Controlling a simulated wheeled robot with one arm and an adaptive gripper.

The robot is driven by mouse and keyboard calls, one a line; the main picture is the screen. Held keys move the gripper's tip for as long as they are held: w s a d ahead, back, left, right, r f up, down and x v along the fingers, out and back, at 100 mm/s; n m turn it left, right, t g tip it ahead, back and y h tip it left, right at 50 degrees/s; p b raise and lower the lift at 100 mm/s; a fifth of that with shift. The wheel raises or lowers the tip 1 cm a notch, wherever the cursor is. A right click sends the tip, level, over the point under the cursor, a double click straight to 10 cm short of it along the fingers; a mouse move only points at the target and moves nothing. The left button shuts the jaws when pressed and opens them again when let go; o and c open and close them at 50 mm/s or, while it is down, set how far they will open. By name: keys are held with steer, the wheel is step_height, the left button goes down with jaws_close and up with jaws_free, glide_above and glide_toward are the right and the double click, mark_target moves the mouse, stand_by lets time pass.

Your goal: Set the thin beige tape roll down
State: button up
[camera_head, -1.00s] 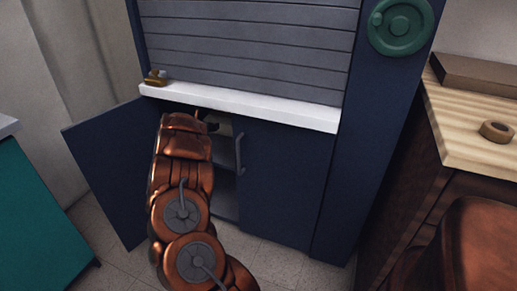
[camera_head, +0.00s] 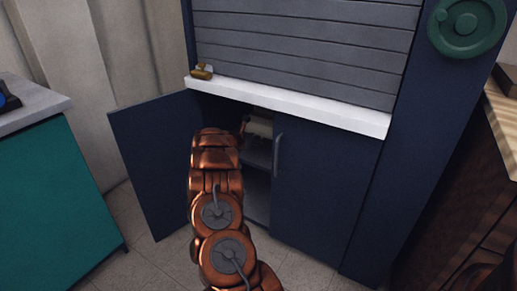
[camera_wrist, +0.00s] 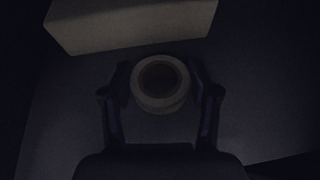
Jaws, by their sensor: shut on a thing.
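The beige tape roll (camera_wrist: 160,103) shows in the dark wrist view, its round hole facing the camera. My gripper (camera_wrist: 160,84) is shut on it, one finger at each side. A dim surface lies behind the roll; I cannot tell whether the roll touches it. In the head view my copper arm reaches into the open blue cabinet (camera_head: 330,190), and the arm hides the gripper and roll.
A pale box (camera_wrist: 130,24) lies just beyond the roll in the wrist view. The cabinet's left door (camera_head: 155,165) stands open. A white ledge (camera_head: 300,110) runs above the opening, with a small brass object (camera_head: 202,72) on it. A teal cabinet (camera_head: 55,200) stands at left.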

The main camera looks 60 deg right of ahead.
mark_target(256, 150)
step_height(256, 150, down, 3)
steer(key=shift+b, duration=0.5)
steer(key=shift+f, duration=0.35)
steer(key=shift+f+b, duration=0.2)
steer(key=shift+b, duration=0.1)
steer(key=o, duration=1)
steer(key=shift+o, duration=0.2)
steer(key=shift+r, duration=0.1)
steer(key=shift+r+p, duration=0.15)
steer(key=shift+p, duration=0.15)
steer(key=p+v, duration=0.1)
steer(key=v, duration=1.1)
steer(key=shift+p, duration=0.35)
